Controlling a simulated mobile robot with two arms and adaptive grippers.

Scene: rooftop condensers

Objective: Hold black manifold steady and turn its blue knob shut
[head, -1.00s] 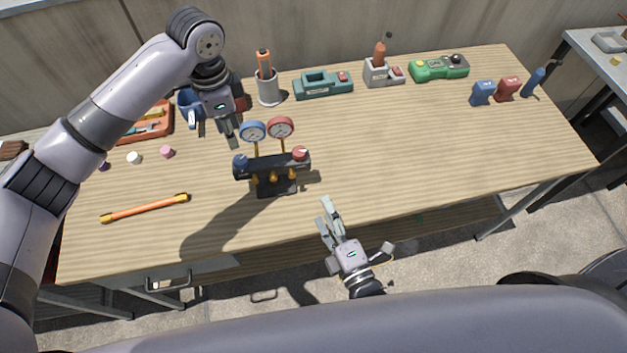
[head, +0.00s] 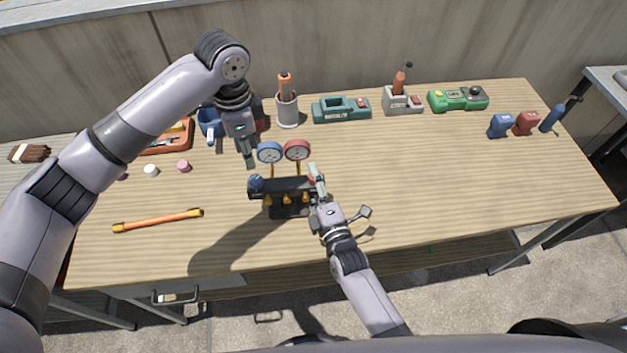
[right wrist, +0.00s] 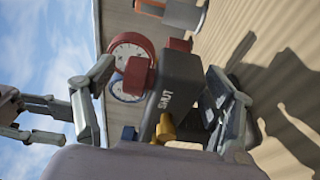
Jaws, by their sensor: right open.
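The black manifold (head: 284,189) stands upright near the table's front edge, with a blue gauge (head: 270,152), a red gauge (head: 297,150) and yellow fittings along its front. Its blue knob (head: 256,183) is at the left end. My left gripper (head: 250,160) points down above and behind that knob, apart from it; its jaw gap is unclear. My right gripper (head: 338,194) is open at the manifold's right end. In the right wrist view the manifold's labelled end (right wrist: 180,85) and red knob (right wrist: 136,76) lie between its spread fingers; contact is unclear.
An orange bar (head: 158,220) lies at the front left. Small pink (head: 183,166) and white (head: 151,170) caps lie behind it. A grey cup (head: 287,111), teal device (head: 341,108) and green box (head: 458,99) line the back.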

